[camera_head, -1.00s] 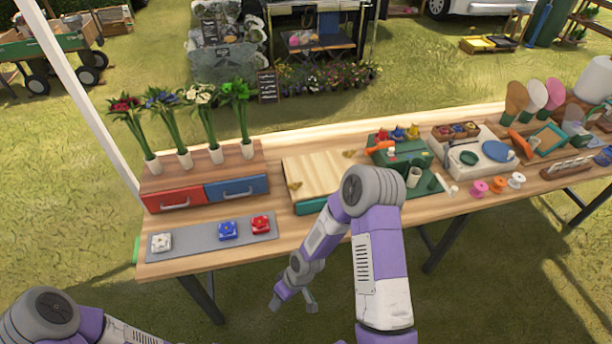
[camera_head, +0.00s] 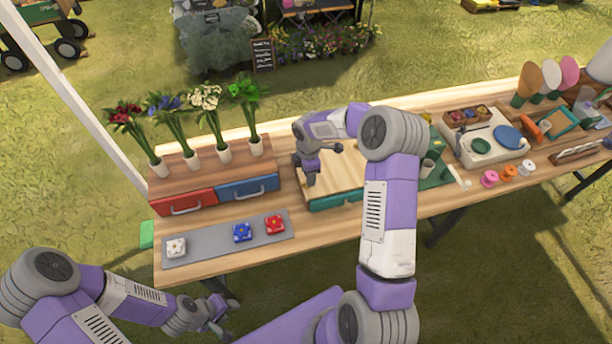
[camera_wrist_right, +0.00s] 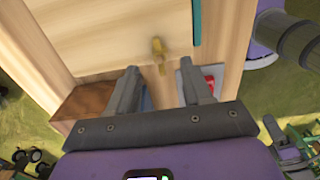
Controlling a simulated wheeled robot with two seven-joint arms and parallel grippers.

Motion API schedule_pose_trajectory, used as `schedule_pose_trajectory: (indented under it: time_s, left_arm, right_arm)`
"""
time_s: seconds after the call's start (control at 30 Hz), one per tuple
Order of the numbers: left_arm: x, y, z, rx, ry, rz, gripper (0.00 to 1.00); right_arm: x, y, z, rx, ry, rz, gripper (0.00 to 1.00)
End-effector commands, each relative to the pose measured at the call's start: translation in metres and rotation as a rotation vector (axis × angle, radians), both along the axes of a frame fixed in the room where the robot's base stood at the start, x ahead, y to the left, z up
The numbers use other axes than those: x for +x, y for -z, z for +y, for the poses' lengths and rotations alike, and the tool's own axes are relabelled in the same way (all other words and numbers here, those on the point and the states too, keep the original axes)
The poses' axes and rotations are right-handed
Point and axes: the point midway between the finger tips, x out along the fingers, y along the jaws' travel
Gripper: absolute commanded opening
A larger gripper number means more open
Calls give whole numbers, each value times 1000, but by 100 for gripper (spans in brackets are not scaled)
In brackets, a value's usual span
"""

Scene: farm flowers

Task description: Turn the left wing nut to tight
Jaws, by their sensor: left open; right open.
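The flower press is a pale wooden board (camera_head: 343,172) with a green front edge, in the middle of the table. Its left wing nut (camera_wrist_right: 158,48) is small and brass-coloured; in the right wrist view it lies on the board just beyond the gap between my fingers. In the head view my right arm hides this nut. My right gripper (camera_head: 306,172) is over the board's left end, open and empty; its two apart fingers also show in the right wrist view (camera_wrist_right: 159,75). My left gripper (camera_head: 215,322) is open and empty, low in front of the table.
Red (camera_head: 186,202) and blue (camera_head: 248,187) drawers under flower vases stand left of the board. A grey mat (camera_head: 208,243) with white, blue and red flower pieces lies in front of them. A green press stand (camera_head: 436,172) is to the right.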

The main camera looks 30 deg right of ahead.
Motion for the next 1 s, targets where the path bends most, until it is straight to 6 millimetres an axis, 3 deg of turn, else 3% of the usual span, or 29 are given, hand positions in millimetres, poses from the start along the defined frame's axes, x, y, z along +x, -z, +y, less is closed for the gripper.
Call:
schedule_pose_trajectory:
  time_s: [0.1, 0.3, 0.6, 0.93, 1.0]
  left_arm:
    - [0, 1, 0, 0, 0, 0, 43]
    - [0, 1, 0, 0, 0, -1, 43]
    - [0, 1, 0, 0, 0, -1, 43]
    - [0, 1, 0, 0, 0, -1, 43]
    - [0, 1, 0, 0, 0, -1, 43]
  right_arm:
    - [-1, 20, 1, 2, 0, 1, 50]
    - [0, 39, 1, 2, 2, 0, 50]
    - [0, 41, 1, 2, 2, -1, 50]
    - [0, 41, 1, 2, 2, -1, 1]
    - [0, 41, 1, 2, 2, -1, 0]
